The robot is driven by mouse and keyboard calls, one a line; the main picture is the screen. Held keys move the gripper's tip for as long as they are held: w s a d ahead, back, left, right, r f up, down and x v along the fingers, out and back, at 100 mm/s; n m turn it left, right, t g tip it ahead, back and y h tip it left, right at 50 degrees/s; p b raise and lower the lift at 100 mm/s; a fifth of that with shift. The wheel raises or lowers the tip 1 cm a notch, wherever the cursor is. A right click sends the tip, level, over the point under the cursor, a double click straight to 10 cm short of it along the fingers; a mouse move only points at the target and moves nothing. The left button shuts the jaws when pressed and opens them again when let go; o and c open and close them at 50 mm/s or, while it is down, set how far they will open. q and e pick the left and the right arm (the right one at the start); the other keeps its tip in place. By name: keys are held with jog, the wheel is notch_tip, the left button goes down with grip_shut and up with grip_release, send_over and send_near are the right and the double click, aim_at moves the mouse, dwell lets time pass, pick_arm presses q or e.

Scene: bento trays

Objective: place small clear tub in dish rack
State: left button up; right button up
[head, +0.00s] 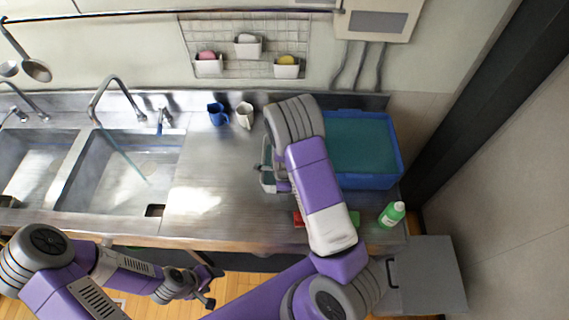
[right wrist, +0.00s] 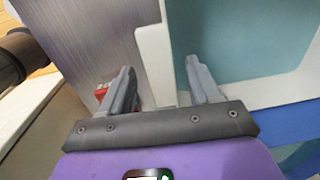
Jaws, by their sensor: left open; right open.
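No small clear tub can be made out for certain. A blue bin with a teal inside (head: 398,165) stands at the right of the counter; I cannot tell whether it is the dish rack. My right arm reaches over the counter and covers its left side. My right gripper (right wrist: 158,68) is open, with a white upright edge (right wrist: 153,60) of some object between its fingers, beside a teal surface (right wrist: 235,60). I cannot tell whether the fingers touch it. In the head view my right gripper (head: 267,172) is largely hidden. My left gripper (head: 209,287) is open and empty, below the counter's front edge.
Two sink basins (head: 125,175) lie at the left. A blue mug (head: 217,114) and a white mug (head: 245,115) stand at the back. A green bottle (head: 391,215) stands at the front right. A red item (head: 298,218) lies near the front edge.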

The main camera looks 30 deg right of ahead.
jog(key=shift+d+f, duration=0.15)
jog(key=shift+f, duration=1.3)
jog(key=shift+w, duration=0.15)
grip_shut()
